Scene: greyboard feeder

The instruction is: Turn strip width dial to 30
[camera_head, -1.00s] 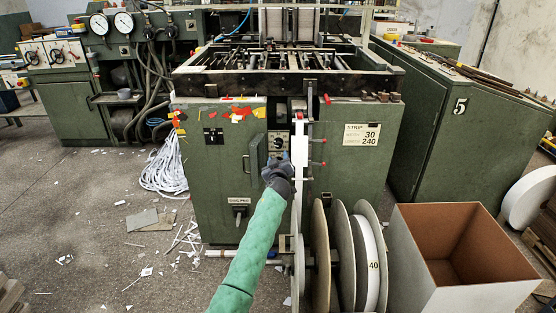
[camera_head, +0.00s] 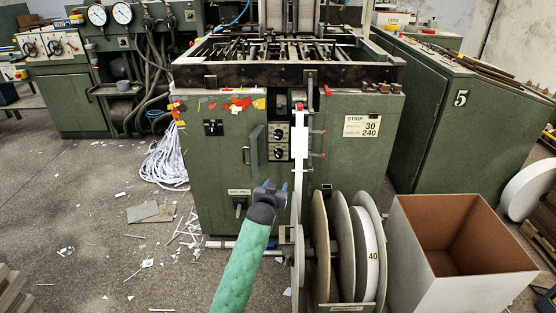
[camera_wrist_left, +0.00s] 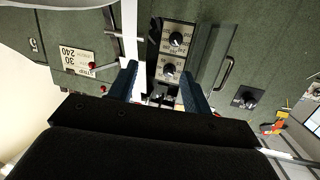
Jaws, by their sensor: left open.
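A dial panel (camera_head: 278,143) with two black knobs, one above the other, is on the green machine's front. It also shows, upside down, in the left wrist view, with one knob (camera_wrist_left: 176,39) and another knob (camera_wrist_left: 169,69). The pointer settings are too small to read surely. A white sign (camera_head: 362,126) to the right reads STRIP, 30 and 240. My left gripper (camera_head: 270,187) is open and empty, below the panel in the head view. In the wrist view its blue fingers stand apart on either side of the lower pictured knob. My right gripper is out of view.
A vertical handle (camera_head: 246,155) is left of the panel, and a switch (camera_head: 239,203) is below left. A white strip (camera_head: 299,150) runs down just right of the panel to large reels (camera_head: 340,250). An open cardboard box (camera_head: 410,250) stands right of the reels.

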